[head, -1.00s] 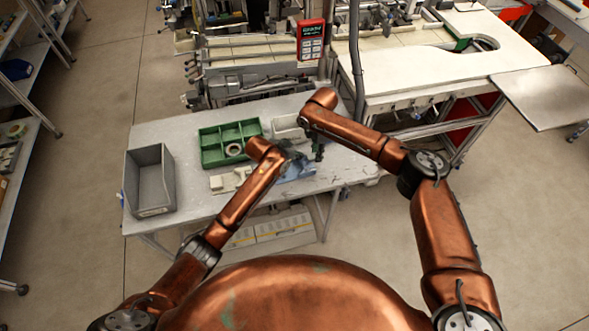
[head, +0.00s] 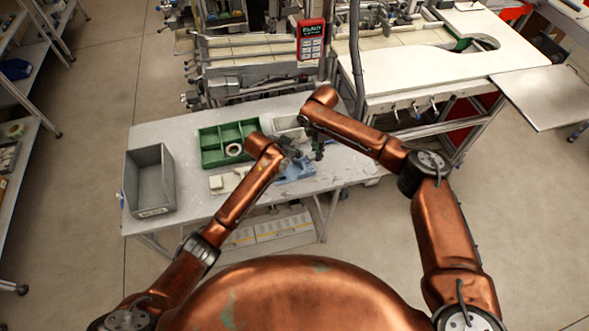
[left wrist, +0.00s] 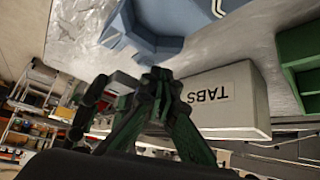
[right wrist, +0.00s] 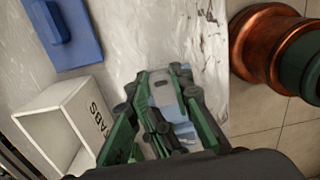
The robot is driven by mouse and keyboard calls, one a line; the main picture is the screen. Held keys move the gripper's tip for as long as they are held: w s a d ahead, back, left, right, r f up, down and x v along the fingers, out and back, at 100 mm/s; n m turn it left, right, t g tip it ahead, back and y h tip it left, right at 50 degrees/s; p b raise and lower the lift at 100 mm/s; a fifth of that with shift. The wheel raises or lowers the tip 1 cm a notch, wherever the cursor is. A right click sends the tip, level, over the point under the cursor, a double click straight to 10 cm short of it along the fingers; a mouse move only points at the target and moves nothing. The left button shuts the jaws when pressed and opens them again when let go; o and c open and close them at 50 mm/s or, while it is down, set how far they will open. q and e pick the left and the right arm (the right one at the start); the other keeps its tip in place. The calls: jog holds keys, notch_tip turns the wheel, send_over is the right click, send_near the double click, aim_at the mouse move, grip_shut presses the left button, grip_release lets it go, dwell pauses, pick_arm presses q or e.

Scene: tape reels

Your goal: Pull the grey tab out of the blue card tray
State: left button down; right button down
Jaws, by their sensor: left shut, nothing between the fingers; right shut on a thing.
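The blue card tray (head: 296,170) lies near the front of the table, partly hidden by my left arm. In the left wrist view the blue tray (left wrist: 152,35) has an angular raised wall. My left gripper (left wrist: 157,75) is shut and empty, just behind the tray. My right gripper (right wrist: 165,78) is shut on the grey tab (right wrist: 162,92), a pale piece with a dark slot. Pale blue shows between its fingers, but I cannot tell whether the tab is clear of the tray. In the head view my right gripper (head: 318,153) is just right of the tray.
A white TABS box (left wrist: 225,98) stands behind the tray. A green divided tray (head: 222,135) with a tape reel (head: 234,150) is at back left. A grey bin (head: 152,180) is at far left. A blue piece (right wrist: 62,28) lies beyond the TABS box.

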pick_arm(q)
jog(key=shift+w+d+r, duration=0.1)
jog(key=shift+r, duration=2.45)
jog(key=shift+r, duration=0.1)
jog(key=v, duration=1.2)
